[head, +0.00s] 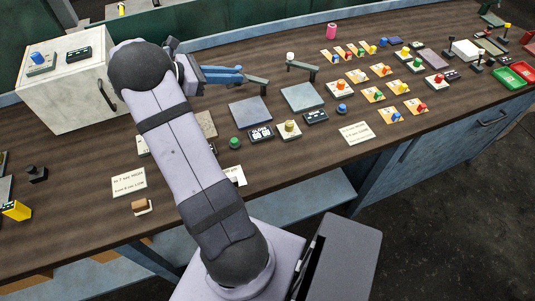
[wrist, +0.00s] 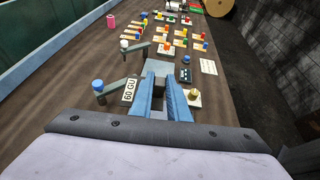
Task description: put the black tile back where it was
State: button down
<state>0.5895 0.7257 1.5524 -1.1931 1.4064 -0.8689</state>
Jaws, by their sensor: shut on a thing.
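My gripper (head: 224,75) reaches out to the right over the back of the bench, left of the stand with the bent arm. In the wrist view its two blue fingers (wrist: 165,82) are close together, with a narrow dark piece (wrist: 160,92) between them that I take for the black tile. Its outline is mostly hidden by the fingers. Two grey-blue square plates, a left one (head: 250,111) and a right one (head: 302,97), lie bare on the bench; the wrist view shows part of a plate (wrist: 158,67) beyond the fingertips.
A stand with a blue knob (wrist: 97,86) and a "60 GU" label (wrist: 129,90) is close to my left finger. A white-knobbed stand (head: 302,68) stands behind the right plate. Black readouts (head: 316,117) and a gold-knobbed base (head: 289,130) lie in front. A pale cabinet (head: 70,95) is at left.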

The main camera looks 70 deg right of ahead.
jog(key=s+a+f+p, duration=0.1)
jog(key=s+a+f, duration=0.1)
jog(key=s+a, duration=0.5)
jog(key=s+a+f+p, duration=0.1)
jog(key=s+a+f, duration=0.2)
jog(key=s+a, duration=0.5)
jog(key=s, duration=0.3)
jog(key=shift+a+f+m+g+y, duration=0.25)
jog(key=shift+m+g+y, duration=0.05)
jog(key=shift+m+g, duration=0.1)
jog(key=shift+f, duration=0.1)
jog(key=shift+w+f+p, duration=0.1)
jog(key=shift+f+p, duration=0.4)
jog(key=shift+f, duration=2.5)
jog(key=shift+f, duration=0.1)
jog(key=shift+f, duration=1.8)
